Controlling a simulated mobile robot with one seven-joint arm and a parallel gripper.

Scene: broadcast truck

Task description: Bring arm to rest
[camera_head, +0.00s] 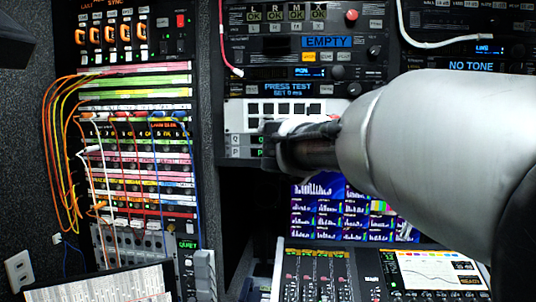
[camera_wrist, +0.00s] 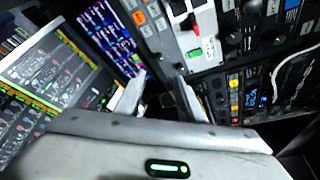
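My arm (camera_head: 430,150) reaches in from the right in the head view, a large pale grey link running left across the picture. My gripper (camera_head: 275,145) is at its left end, dark and partly hidden by the wrist, in front of the rack's white button panel (camera_head: 262,113). I cannot tell from this view whether it touches the panel. In the wrist view my gripper (camera_wrist: 160,92) shows two pale fingers standing apart with no held object visible between them. The gripper is open.
A patch panel with orange, yellow and blue cables (camera_head: 135,150) fills the left rack. A multi-image screen (camera_head: 340,212) sits below the gripper. A mixing console (camera_head: 315,275) with faders and a display stands at the bottom right. A pale cable (camera_head: 440,42) hangs at the upper right.

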